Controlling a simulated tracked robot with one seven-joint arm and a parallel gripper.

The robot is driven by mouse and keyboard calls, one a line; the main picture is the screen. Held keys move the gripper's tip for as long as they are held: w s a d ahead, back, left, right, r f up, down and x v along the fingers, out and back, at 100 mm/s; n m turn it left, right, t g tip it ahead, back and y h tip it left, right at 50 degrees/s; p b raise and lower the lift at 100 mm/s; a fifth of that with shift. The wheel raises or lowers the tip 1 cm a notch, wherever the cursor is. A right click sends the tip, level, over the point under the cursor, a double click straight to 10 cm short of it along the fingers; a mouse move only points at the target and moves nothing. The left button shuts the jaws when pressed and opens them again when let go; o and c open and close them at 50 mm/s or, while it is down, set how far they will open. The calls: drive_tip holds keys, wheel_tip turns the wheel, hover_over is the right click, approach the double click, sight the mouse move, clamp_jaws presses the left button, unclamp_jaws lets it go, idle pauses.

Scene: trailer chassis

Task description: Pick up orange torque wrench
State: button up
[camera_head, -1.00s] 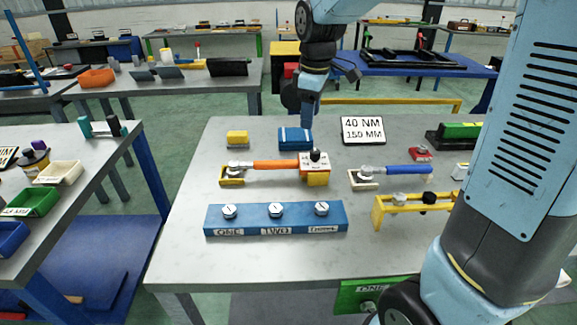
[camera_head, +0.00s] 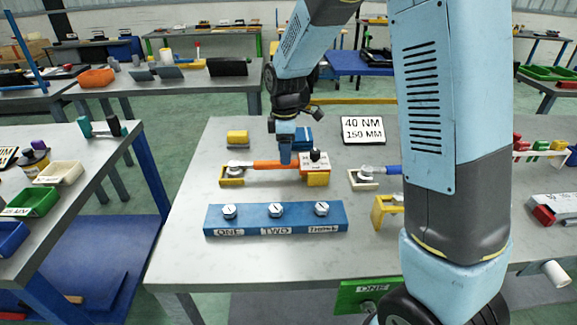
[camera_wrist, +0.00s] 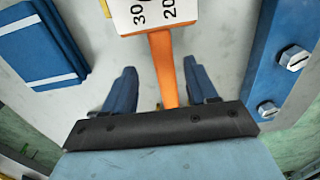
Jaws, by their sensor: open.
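The orange torque wrench (camera_head: 268,165) lies across the table, its silver head on a yellow rest at the left and its right end at a white labelled block on a yellow support. In the wrist view, its orange handle (camera_wrist: 162,60) passes between the two blue fingers, with the white label (camera_wrist: 150,12) beyond them. My gripper (camera_head: 285,161) points down at the handle, right of its middle. It is open, with a gap on each side of the handle in the wrist view (camera_wrist: 163,88). The exact height of the fingertips is unclear.
A blue box (camera_head: 303,138) stands just behind my gripper. A blue block with several bolts (camera_head: 276,219) lies in front of the wrench. A blue-handled wrench (camera_head: 388,170) is at the right, partly behind my arm. A white sign (camera_head: 363,130) stands behind.

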sight(286, 167)
drive_tip(key=shift+s+d+f, duration=0.1)
drive_tip(key=shift+s+f, duration=0.05)
drive_tip(key=shift+f, duration=1.4)
drive_tip(key=shift+s+f, duration=0.1)
drive_tip(key=shift+f, duration=1.45)
drive_tip(key=shift+r, duration=0.1)
clamp_jaws()
